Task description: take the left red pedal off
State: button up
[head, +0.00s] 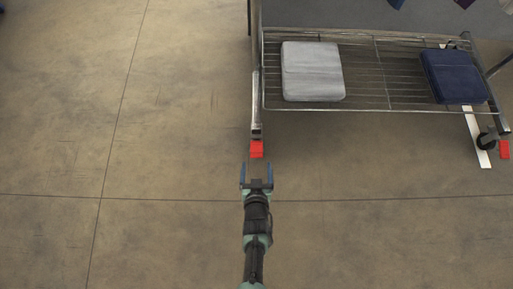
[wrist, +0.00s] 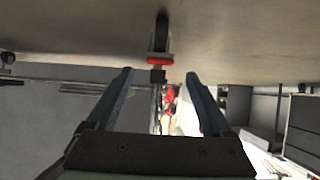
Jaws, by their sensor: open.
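The left red pedal (head: 257,149) sits at the near end of the left leg of a wheeled metal rack, low over the floor. In the wrist view the left red pedal (wrist: 160,61) shows as a red bar beside a dark wheel (wrist: 161,33). My gripper (head: 257,166) is open, just on the near side of the pedal and lined up with it. In the wrist view the two fingers of my gripper (wrist: 158,75) are apart with nothing held, and the pedal appears centred just beyond their tips. A second red pedal (head: 504,150) is at the rack's right leg.
The rack's wire shelf (head: 360,75) carries a grey folded cloth (head: 312,71) and a dark blue one (head: 455,77). A white strip (head: 476,140) lies on the floor by the right wheel (head: 487,140). The floor to the left and in front is clear.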

jog(key=p+v, duration=0.4)
jog(key=v, duration=0.2)
dwell(0.6)
